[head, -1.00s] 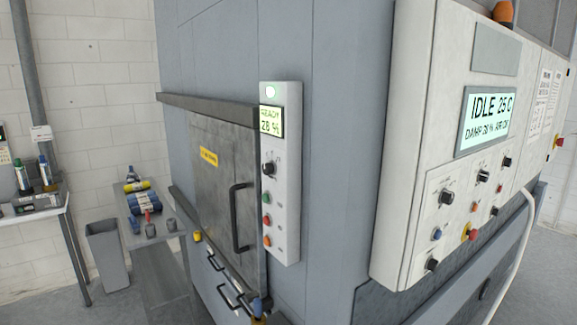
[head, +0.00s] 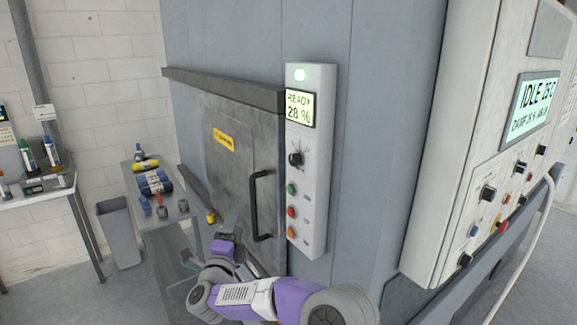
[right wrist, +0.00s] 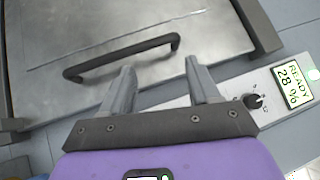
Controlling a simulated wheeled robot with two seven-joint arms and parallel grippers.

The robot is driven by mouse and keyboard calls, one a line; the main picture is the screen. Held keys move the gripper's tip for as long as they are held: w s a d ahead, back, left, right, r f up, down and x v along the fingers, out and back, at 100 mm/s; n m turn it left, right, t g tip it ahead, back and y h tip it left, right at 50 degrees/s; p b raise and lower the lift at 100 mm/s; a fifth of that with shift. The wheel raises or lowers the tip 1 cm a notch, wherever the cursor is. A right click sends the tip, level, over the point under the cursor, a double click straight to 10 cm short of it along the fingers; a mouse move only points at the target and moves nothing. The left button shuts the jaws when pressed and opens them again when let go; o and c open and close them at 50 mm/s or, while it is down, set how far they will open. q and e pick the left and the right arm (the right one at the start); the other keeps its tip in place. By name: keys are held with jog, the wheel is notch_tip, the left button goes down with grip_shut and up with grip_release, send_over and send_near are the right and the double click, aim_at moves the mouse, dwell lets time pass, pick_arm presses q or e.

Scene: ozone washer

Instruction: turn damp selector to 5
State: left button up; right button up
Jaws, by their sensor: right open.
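A black rotary knob (head: 296,158) with marks around it sits on the narrow white panel beside the grey door, under a display reading READY 28 %. Its marks are too small to read in the head view. The knob also shows in the right wrist view (right wrist: 254,101), right of my fingers. My right gripper (head: 210,241) is in front of the door, lower left of the knob and apart from it. In the right wrist view my right gripper (right wrist: 159,68) is open and empty, with its fingers near the door handle. My left gripper is out of view.
The black door handle (head: 256,206) stands out left of the narrow panel. Green, red and orange buttons (head: 291,212) sit below the knob. A large control box (head: 430,200) with more knobs juts out at the right. A side table (head: 175,218) holds rolls and small items.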

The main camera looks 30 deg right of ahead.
aim_at(292, 161)
jog(key=s+d+r+m+g+h, duration=0.3)
jog(key=s+r+m+g+h, duration=0.15)
jog(key=r+m, duration=0.3)
jog(key=s+d+r+m+g+h, duration=0.3)
jog(key=s+r+m+g, duration=0.2)
jog(key=r+m, duration=0.25)
jog(key=p+x, duration=0.1)
jog(key=x, duration=0.1)
jog(key=p+x, duration=0.1)
jog(key=x, duration=0.3)
jog(key=shift+w+d+r+p, duration=0.15)
jog(key=shift+r+p, duration=0.2)
jog(key=shift+p, duration=0.05)
jog(key=shift+w+d+n, duration=0.15)
jog(key=shift+d+n, duration=0.15)
jog(key=shift+c, duration=0.4)
jog(key=c, duration=1)
